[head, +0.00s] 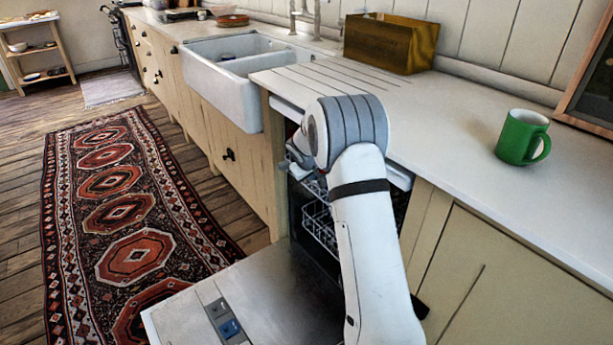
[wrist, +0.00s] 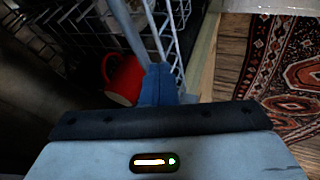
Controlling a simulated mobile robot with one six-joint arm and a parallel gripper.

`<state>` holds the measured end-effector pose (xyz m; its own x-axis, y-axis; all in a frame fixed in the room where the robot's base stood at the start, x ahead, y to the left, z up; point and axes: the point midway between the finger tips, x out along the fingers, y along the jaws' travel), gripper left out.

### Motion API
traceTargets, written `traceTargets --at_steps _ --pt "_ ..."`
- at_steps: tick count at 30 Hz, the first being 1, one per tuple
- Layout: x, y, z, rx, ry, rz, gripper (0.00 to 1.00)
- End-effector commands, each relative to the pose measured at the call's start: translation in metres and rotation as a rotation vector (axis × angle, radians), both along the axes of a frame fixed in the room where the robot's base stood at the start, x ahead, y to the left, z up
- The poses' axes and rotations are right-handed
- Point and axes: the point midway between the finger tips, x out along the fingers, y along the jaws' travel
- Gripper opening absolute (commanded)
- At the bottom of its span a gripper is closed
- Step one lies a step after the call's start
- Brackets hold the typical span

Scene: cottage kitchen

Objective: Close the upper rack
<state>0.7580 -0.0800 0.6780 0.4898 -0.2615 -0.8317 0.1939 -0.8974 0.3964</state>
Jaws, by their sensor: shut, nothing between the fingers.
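The dishwasher stands open under the counter, its door (head: 275,290) folded down flat. A wire rack (head: 318,222) shows inside it in the head view. The upper part of the opening is mostly hidden behind my arm, so I cannot tell how far out the upper rack is. My gripper (wrist: 158,82) is shut and empty, at the dishwasher opening. In the wrist view, wire rack bars (wrist: 177,45) are right by the fingertips; I cannot tell whether they touch. A red mug (wrist: 124,80) is just left of the fingers, among the wires.
A green mug (head: 523,137) and a wooden box (head: 390,43) stand on the counter (head: 440,110) above. A white sink (head: 240,75) is to the left. A patterned rug (head: 125,220) lies on the open floor left of the door.

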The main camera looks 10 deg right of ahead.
Motion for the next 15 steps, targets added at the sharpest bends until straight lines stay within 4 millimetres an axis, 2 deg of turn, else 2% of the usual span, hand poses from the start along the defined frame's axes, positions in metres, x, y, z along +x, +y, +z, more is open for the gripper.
traceTargets --at_steps 5,11,12,15 --pt "-0.002 0.007 -0.001 0.000 -0.001 0.000 0.00" --pt "-0.014 0.039 0.003 0.000 -0.002 0.000 0.00" --pt "-0.020 0.039 0.023 0.000 -0.004 -0.001 0.00" --pt "-0.032 0.046 0.044 0.000 -0.003 0.000 0.00"
